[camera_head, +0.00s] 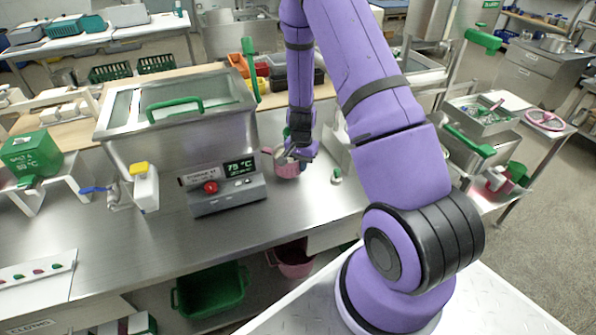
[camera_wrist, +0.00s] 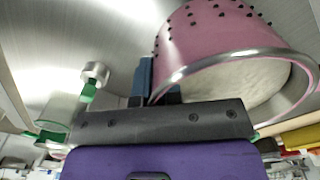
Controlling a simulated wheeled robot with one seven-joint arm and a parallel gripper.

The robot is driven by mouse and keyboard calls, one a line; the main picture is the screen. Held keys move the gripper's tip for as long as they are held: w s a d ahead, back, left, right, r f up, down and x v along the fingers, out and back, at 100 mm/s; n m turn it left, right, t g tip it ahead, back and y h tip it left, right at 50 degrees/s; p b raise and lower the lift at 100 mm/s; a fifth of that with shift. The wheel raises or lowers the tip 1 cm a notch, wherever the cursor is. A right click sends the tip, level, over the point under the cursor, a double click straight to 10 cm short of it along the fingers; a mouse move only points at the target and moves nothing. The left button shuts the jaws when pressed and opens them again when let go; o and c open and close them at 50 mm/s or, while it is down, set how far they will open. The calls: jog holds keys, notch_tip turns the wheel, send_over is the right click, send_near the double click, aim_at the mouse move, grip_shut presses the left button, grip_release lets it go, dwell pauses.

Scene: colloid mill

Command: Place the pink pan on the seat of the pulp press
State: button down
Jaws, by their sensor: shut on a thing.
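The pink pan (camera_head: 287,169) is at my gripper (camera_head: 301,153), over the steel bench just right of the machine with the display. In the wrist view the pan (camera_wrist: 215,38) is large at the upper right, with dark dots on its pink wall, a metal rim and a pale inside. My gripper (camera_wrist: 156,92) is shut on the pan's wall near the rim. In the head view my arm hides part of the bench behind it. I cannot tell for sure which thing is the pulp press or where its seat is.
A steel machine with a green handle (camera_head: 175,108) and a display box (camera_head: 228,187) stands left of the pan. A small metal knob with green (camera_head: 336,175) is on the bench to the right. A pink bucket (camera_head: 294,262) and a green crate (camera_head: 210,290) are below. The bench front is clear.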

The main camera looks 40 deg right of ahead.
jog(key=shift+w+a, duration=0.1)
jog(key=shift+w, duration=0.35)
jog(key=shift+w+f, duration=0.2)
jog(key=shift+f, duration=1.6)
jog(key=shift+f, duration=0.1)
jog(key=c, duration=1.3)
grip_release()
